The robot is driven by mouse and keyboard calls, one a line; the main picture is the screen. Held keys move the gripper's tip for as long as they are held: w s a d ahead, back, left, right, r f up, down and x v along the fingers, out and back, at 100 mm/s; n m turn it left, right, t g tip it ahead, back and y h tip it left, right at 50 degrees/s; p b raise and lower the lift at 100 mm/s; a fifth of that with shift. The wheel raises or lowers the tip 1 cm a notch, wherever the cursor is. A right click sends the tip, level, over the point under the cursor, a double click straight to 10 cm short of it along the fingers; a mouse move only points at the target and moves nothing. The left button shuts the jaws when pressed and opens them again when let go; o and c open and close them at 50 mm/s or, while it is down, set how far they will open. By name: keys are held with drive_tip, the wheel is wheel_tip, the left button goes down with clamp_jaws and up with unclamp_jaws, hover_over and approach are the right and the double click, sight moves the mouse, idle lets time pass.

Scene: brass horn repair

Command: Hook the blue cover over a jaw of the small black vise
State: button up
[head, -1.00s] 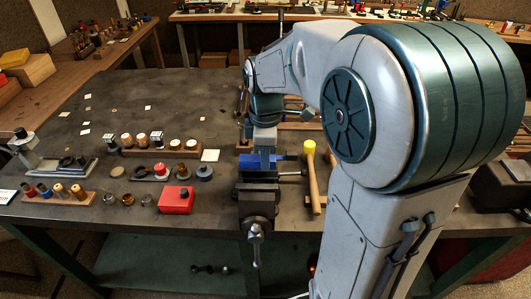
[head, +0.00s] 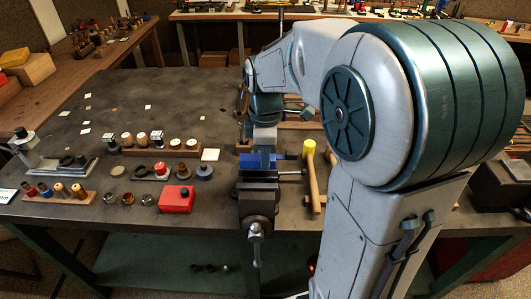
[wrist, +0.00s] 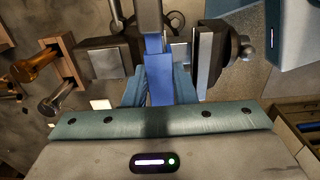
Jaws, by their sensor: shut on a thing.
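The small black vise (head: 257,193) stands at the front edge of the bench. In the wrist view, a dark jaw block (wrist: 103,50) is to the left and a jaw with a pale face (wrist: 205,62) to the right. The blue cover (head: 248,161) is at the top of the vise, directly under my gripper (head: 265,159). In the wrist view, the blue cover (wrist: 158,80) is between the fingers of my gripper (wrist: 160,88), which is shut on it. I cannot tell whether the cover touches or straddles a jaw.
A yellow-headed mallet (head: 311,170) lies just right of the vise. A red box (head: 176,199) and racks of small parts (head: 60,192) are to the left. A wooden strip with small pots (head: 160,146) is behind them. The bench's far left is mostly clear.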

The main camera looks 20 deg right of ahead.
drive_tip(key=shift+f, duration=0.1)
idle(0.4)
drive_tip(key=shift+f+b, duration=1.15)
drive_tip(key=shift+f, duration=0.4)
idle(0.6)
drive_tip(key=o, duration=1.1)
wheel_tip(320, 180, up, 14)
drive_tip(key=shift+f, duration=0.1)
